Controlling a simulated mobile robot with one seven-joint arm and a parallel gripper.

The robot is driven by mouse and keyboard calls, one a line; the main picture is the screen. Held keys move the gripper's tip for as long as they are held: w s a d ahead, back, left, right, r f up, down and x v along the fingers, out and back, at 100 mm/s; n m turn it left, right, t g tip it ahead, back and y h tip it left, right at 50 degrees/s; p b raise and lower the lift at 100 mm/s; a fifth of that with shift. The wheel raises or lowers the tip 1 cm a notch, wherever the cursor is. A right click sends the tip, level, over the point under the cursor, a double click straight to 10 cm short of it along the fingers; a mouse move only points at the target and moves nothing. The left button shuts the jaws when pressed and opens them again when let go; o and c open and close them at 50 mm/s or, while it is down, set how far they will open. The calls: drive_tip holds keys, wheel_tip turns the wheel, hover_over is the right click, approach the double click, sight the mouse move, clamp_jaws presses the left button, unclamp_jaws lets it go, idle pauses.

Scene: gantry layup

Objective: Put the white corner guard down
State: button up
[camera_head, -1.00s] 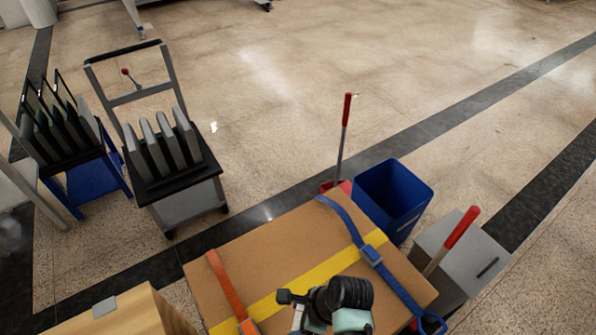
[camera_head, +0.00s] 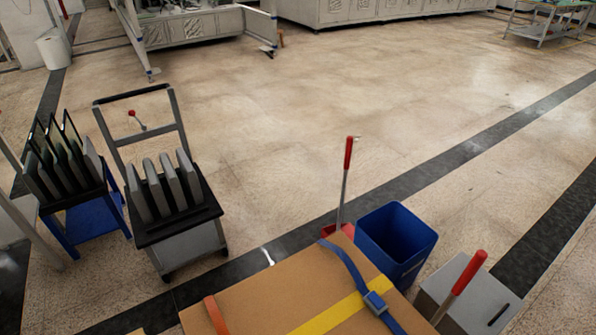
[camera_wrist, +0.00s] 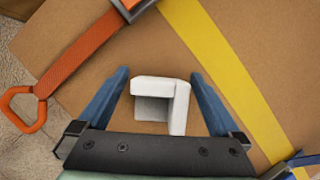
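The white corner guard (camera_wrist: 179,104) is an L-shaped piece in the wrist view, over the brown cardboard surface of the box (camera_wrist: 225,107). My gripper (camera_wrist: 160,77) has its two blue fingers spread on either side of it. A narrow strip of cardboard shows between the left finger and the guard; the right finger is very close to it. The guard appears to lie on the box top, though its underside is hidden. The head view shows the box (camera_head: 285,295) at the bottom, with neither guard nor gripper in sight.
A yellow stripe (camera_wrist: 212,60) and an orange strap (camera_wrist: 80,52) cross the box. A blue strap (camera_head: 350,265) shows in the head view. A blue bin (camera_head: 397,240), a grey box (camera_head: 465,290) and a red-handled tool (camera_head: 347,165) stand beyond. A cart (camera_head: 185,250) stands left.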

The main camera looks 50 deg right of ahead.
drive_tip(key=p+v, duration=0.2)
drive_tip(key=v, duration=1)
drive_tip(key=shift+p, duration=0.4)
drive_tip(key=shift+r, duration=0.15)
